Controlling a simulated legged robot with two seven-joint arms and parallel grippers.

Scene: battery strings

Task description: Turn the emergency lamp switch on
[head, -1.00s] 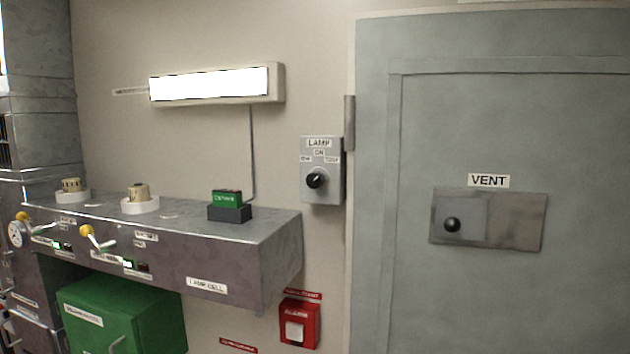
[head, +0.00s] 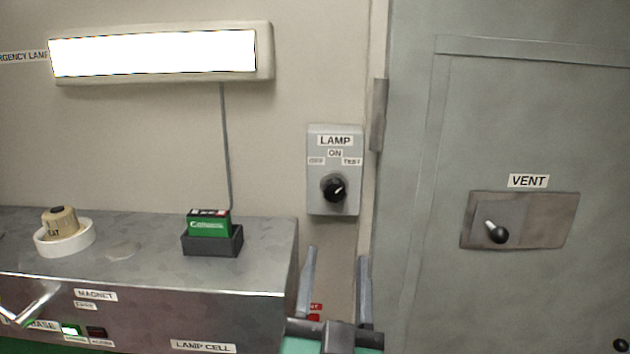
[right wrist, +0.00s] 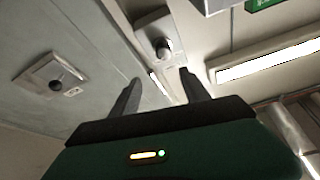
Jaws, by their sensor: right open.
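The lamp switch (head: 318,200) is a grey box on the wall, labelled LAMP, with OFF, ON and TEST marks. Its round black knob (head: 334,188) has a pale mark that seems to lie toward its right side; its exact setting is hard to tell. The emergency lamp (head: 150,55), a long panel on the wall, shows bright white. My right gripper (head: 337,255) is open and empty, below the switch box with its fingers pointing up. In the right wrist view, the knob (right wrist: 162,48) shows beyond the open fingertips (right wrist: 160,77).
A metal bench (head: 270,240) stands left of my right gripper, with a green battery (head: 209,225) in a dark holder. A cable (head: 226,150) runs up to the lamp. A grey door with a VENT plate (head: 550,220) is on the right. The wall around the switch is clear.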

